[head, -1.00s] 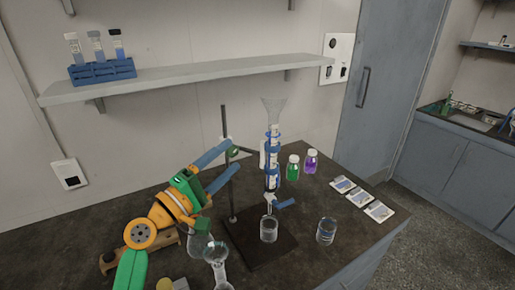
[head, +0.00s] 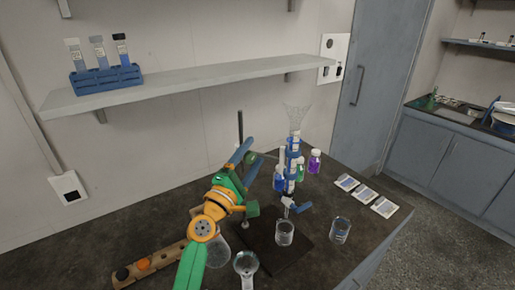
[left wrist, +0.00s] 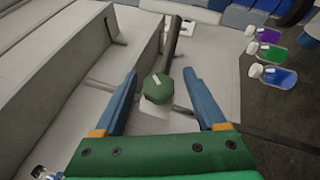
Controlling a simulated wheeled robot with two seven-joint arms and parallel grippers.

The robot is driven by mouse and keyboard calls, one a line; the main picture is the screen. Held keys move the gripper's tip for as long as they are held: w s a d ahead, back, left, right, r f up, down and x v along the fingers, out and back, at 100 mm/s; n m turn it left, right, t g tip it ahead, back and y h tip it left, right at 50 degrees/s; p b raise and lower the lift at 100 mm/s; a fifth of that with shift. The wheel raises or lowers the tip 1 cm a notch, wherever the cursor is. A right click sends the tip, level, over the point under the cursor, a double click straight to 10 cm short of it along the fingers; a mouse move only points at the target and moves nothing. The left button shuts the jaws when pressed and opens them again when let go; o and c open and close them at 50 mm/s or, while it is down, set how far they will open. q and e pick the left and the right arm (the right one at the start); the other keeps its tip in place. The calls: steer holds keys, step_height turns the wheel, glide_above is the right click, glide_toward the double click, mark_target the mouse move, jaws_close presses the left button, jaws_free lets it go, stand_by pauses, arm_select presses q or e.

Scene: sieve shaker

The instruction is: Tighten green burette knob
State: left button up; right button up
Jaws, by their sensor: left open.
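The green knob (left wrist: 157,88) shows in the left wrist view as a faceted dark-green cap with a pale mark. It lies between the two blue fingers of my open left gripper (left wrist: 160,76), with gaps on both sides. In the head view my left gripper (head: 248,160) is at the burette stand rod (head: 240,128), left of the burette (head: 292,165); the fingers hide the knob there. The burette stands upright with a clear funnel (head: 297,118) on top and a blue stopcock handle (head: 302,208) low down. My right gripper is not in view.
A beaker (head: 284,234) stands under the burette and another beaker (head: 340,231) stands to its right. A purple bottle (head: 314,162) and a green bottle (head: 301,172) stand close behind. A wooden rack (head: 155,263) lies at left. A shelf (head: 190,82) runs above.

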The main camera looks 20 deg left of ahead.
arm_select(q)
steer(key=shift+x, duration=0.8)
steer(key=shift+w+r, duration=0.15)
steer(key=shift+w, duration=0.2)
jaws_close()
steer(key=m+g+p, duration=0.1)
steer(key=p, duration=0.3)
steer(key=shift+d+r+g, duration=0.1)
steer(key=shift+r+g, duration=0.05)
steer(key=shift+g, duration=0.15)
steer(key=shift+f+m+g+y+p, duration=0.3)
steer(key=shift+f+m+g, duration=0.25)
steer(key=shift+g, duration=0.5)
steer(key=shift+f+m+g+y+p, duration=0.35)
steer(key=shift+m+g, duration=0.2)
steer(key=shift+g, duration=0.5)
steer(key=shift+f, duration=0.1)
